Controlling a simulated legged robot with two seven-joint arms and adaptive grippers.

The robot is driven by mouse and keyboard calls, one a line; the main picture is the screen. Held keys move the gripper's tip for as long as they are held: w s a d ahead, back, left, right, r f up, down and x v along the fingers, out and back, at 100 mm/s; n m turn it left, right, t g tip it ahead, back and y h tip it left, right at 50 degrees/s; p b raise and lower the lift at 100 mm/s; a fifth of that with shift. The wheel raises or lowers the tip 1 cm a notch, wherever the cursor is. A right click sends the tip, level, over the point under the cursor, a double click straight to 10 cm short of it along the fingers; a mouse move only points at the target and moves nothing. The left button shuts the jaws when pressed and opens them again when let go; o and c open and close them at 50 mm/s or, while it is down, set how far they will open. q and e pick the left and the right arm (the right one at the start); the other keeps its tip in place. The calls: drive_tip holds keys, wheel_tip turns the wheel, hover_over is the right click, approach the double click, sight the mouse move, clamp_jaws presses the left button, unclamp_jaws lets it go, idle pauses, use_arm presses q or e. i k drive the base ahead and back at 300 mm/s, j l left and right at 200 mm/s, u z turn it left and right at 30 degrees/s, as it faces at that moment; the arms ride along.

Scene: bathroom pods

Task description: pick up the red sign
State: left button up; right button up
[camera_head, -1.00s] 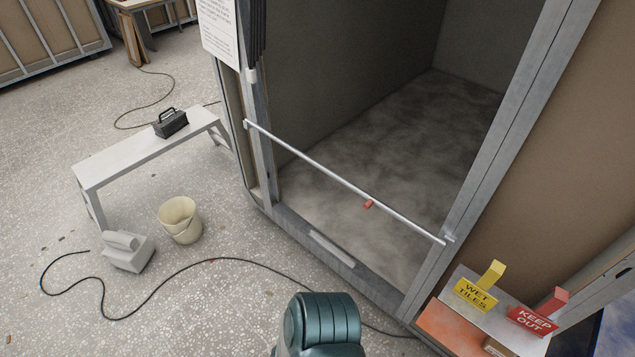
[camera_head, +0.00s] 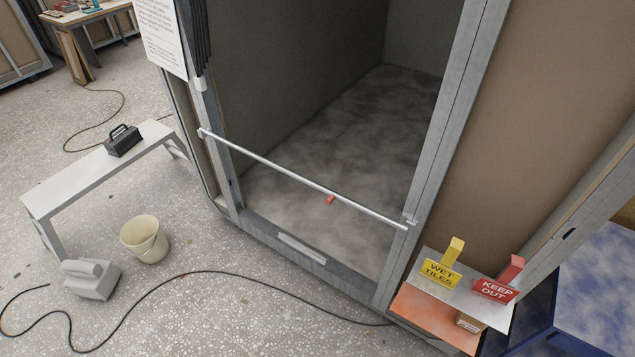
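The red sign (camera_head: 496,290) reads "KEEP OUT" and has a red block-shaped upper part. Neither of my grippers shows in the head view, and nothing touches the red sign.
A bar (camera_head: 290,174) with a small red tag (camera_head: 330,199) crosses the pod doorway. A small box (camera_head: 469,322) lies by the signs. A bench (camera_head: 90,172), a bucket (camera_head: 146,240) and a black cable (camera_head: 235,277) are on the floor at left.

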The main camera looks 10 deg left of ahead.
sight(497, 291)
drive_tip(key=u, duration=0.4)
drive_tip(key=z, duration=1.85)
